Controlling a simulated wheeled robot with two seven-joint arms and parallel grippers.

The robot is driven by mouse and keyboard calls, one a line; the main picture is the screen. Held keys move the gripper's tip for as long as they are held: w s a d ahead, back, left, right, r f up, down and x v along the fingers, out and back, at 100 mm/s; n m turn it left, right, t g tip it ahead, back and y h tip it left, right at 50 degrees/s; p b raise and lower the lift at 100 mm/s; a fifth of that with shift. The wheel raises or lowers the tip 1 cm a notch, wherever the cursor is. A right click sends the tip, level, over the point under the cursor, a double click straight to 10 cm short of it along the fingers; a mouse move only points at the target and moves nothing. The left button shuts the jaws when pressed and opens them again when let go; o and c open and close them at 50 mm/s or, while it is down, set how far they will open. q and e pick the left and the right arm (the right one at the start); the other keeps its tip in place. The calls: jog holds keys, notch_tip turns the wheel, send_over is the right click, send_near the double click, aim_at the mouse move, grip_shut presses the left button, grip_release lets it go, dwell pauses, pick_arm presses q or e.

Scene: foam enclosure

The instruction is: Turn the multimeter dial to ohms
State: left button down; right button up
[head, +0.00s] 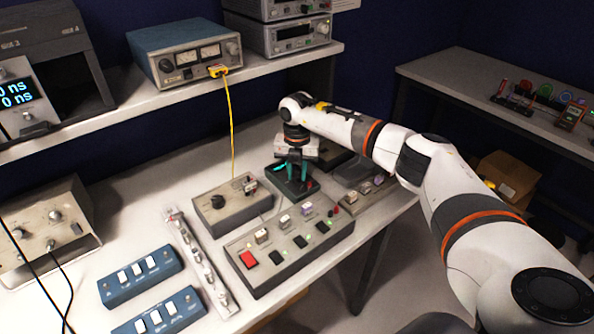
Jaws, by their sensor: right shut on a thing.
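My right gripper (297,172) points straight down at the back of the bench, its teal fingers over a small dark box (310,186) that looks like the multimeter. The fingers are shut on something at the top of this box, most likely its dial. The dial itself is hidden by the fingers and wrist, so its setting cannot be read. The dark box lies flat on the bench. My left gripper is not in view.
A grey panel with a red switch (249,259) and lit green buttons stands in front. A grey box with a black knob (218,201) is to its left. A yellow cable (231,125) hangs from the blue meter unit (187,52) on the shelf. Blue switch boxes (140,277) lie front left.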

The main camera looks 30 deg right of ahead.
aim_at(297, 174)
jog(key=o, duration=1)
jog(key=shift+r, duration=0.1)
notch_tip(297, 174, up, 12)
jog(key=b, duration=0.2)
jog(key=shift+b, duration=0.35)
